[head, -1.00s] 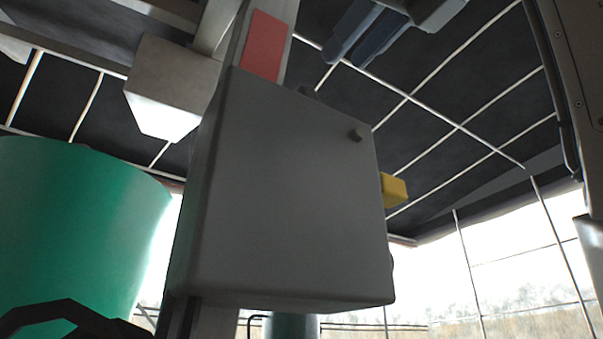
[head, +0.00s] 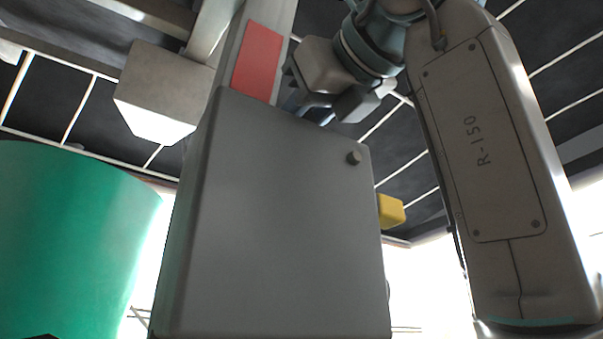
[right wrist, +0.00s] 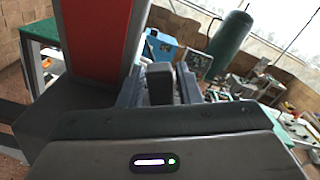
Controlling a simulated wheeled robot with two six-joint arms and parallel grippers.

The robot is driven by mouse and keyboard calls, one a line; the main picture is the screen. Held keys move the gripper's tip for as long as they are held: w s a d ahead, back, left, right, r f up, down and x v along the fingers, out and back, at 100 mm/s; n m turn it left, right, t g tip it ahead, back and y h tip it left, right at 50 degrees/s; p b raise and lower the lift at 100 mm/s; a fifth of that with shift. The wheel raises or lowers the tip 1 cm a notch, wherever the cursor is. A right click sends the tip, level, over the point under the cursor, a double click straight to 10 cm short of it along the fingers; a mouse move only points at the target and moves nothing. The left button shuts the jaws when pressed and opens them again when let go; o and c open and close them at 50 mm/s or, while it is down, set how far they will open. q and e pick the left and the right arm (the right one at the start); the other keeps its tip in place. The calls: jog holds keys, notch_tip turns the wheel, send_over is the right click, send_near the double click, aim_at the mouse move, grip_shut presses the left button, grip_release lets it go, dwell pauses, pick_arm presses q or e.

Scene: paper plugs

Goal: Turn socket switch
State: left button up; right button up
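A grey box (head: 280,225) fills the middle of the head view, with a small dark knob (head: 354,157) on its face. In the earlier head view a small dark switch stands on the box's top edge. My right gripper (head: 327,108) now covers that spot. In the right wrist view an upright dark block, likely the socket switch (right wrist: 159,86), stands between the two fingers of my right gripper. The fingers look spread, one on each side; whether they touch it is unclear. My left gripper is not in view.
A red panel (head: 257,62) is on the post behind the box, left of my right gripper. A yellow block (head: 391,211) sticks out on the box's right side. A large green cylinder (head: 70,240) stands at left. A pale box (head: 165,92) hangs at upper left.

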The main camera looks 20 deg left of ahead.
grip_shut()
jog(key=shift+d, duration=0.1)
jog(key=m+b, duration=0.1)
jog(key=m, duration=0.1)
jog(key=w+m+b, duration=0.1)
jog(key=shift+d+m+b, duration=0.3)
jog(key=m, duration=0.1)
jog(key=w+m+b, duration=0.1)
jog(key=m, duration=0.1)
jog(key=d+m+b, duration=0.1)
jog(key=m, duration=0.1)
jog(key=shift+w, duration=0.15)
pick_arm(q)
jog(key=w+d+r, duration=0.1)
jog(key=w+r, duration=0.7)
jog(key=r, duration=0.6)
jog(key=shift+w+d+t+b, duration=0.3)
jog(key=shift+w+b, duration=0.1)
jog(key=shift+b, duration=0.05)
pick_arm(e)
jog(key=shift+w+d+m, duration=0.15)
jog(key=shift+m, duration=0.65)
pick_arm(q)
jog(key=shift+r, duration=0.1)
